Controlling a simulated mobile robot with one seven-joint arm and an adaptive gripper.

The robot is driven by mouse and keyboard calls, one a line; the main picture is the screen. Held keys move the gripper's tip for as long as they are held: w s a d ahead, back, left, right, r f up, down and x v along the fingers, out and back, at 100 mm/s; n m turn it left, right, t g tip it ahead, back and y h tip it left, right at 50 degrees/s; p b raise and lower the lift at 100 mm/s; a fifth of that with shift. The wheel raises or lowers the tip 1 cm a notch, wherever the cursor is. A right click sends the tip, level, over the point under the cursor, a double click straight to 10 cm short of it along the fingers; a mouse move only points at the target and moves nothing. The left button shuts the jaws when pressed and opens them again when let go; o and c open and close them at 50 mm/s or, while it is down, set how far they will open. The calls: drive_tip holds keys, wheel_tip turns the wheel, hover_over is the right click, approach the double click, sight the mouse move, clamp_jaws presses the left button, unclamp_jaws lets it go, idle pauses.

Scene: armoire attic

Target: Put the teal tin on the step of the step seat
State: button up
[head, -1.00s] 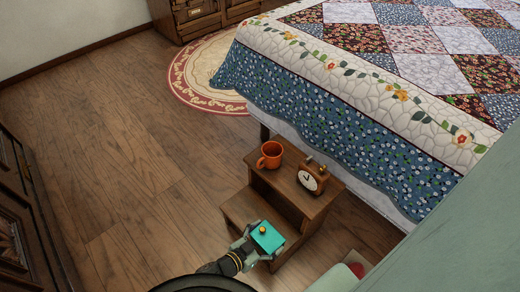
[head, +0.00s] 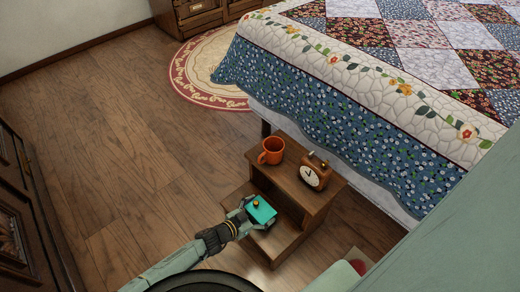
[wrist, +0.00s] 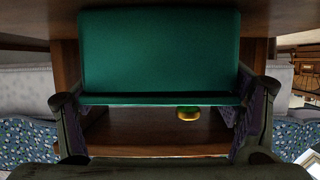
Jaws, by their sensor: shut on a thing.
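The teal tin (head: 263,210), a box with a small gold knob on its lid, is held upright over the lower step (head: 272,242) of the wooden step seat (head: 323,195). My gripper (head: 252,214) is shut on it, coming from the left. In the wrist view the tin (wrist: 160,55) fills the upper middle between the two fingers, with its gold knob (wrist: 188,113) showing below its edge. The tin hides part of the step. I cannot tell whether its underside touches the step.
The quilted bed (head: 330,120) is close behind. A dark cabinet (head: 20,220) is at the left edge. The wooden floor (head: 120,150) between is clear.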

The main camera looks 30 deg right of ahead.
drive_tip(key=o, duration=1.3)
drive_tip(key=p+v, duration=0.1)
drive_tip(key=v, duration=1.1)
